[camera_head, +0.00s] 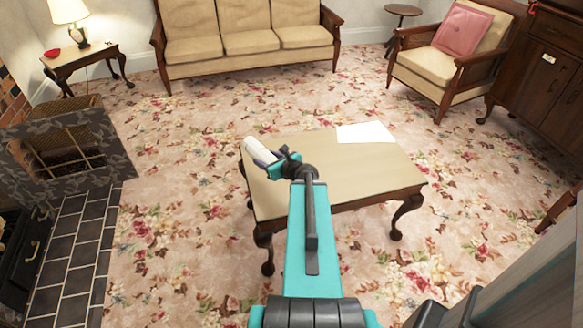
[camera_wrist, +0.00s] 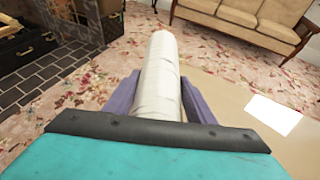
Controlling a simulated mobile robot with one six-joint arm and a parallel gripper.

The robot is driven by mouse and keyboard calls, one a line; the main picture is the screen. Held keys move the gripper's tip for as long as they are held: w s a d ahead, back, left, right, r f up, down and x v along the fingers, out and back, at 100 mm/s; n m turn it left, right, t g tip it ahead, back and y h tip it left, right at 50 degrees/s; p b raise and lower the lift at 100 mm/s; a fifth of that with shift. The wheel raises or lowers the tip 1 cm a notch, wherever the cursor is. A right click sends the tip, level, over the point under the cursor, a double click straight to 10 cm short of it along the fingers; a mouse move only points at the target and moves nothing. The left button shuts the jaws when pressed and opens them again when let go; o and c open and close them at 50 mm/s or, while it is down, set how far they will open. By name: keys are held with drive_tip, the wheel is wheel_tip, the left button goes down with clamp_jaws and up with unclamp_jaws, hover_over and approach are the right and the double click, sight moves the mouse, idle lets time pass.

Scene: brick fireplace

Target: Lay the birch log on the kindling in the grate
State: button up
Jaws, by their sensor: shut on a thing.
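The birch log (camera_head: 257,151) is a pale, whitish cylinder at the left end of the wooden table in the head view. My gripper (camera_head: 276,166) is shut on it. In the wrist view the log (camera_wrist: 161,75) points away from me between the two purple fingers of my gripper (camera_wrist: 160,105). I cannot tell whether the log touches the tabletop.
The table (camera_head: 375,175) carries a white sheet (camera_head: 365,132). A tiled hearth (camera_head: 72,250) with a black box (camera_head: 22,250) lies at the lower left. Open carpet (camera_head: 180,200) lies between table and fireplace. A sofa (camera_head: 245,45) and an armchair (camera_head: 450,60) stand behind.

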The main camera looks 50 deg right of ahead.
drive_tip(key=w+a+r+n+g+y, duration=0.1)
drive_tip(key=w+a+r+n+y, duration=0.25)
drive_tip(key=a, duration=0.55)
drive_tip(key=w+a+r+n+y, duration=0.3)
drive_tip(key=w+a+r+y, duration=0.15)
drive_tip(key=a, duration=0.45)
drive_tip(key=w+a+r+n+g+y, duration=0.1)
drive_tip(key=w+a+r+n+y, duration=0.25)
drive_tip(key=a, duration=0.55)
drive_tip(key=a+r+n+g+y, duration=0.3)
drive_tip(key=a+r, duration=0.1)
drive_tip(key=a, duration=0.7)
drive_tip(key=shift+a+n, duration=0.35)
drive_tip(key=shift+n, duration=0.05)
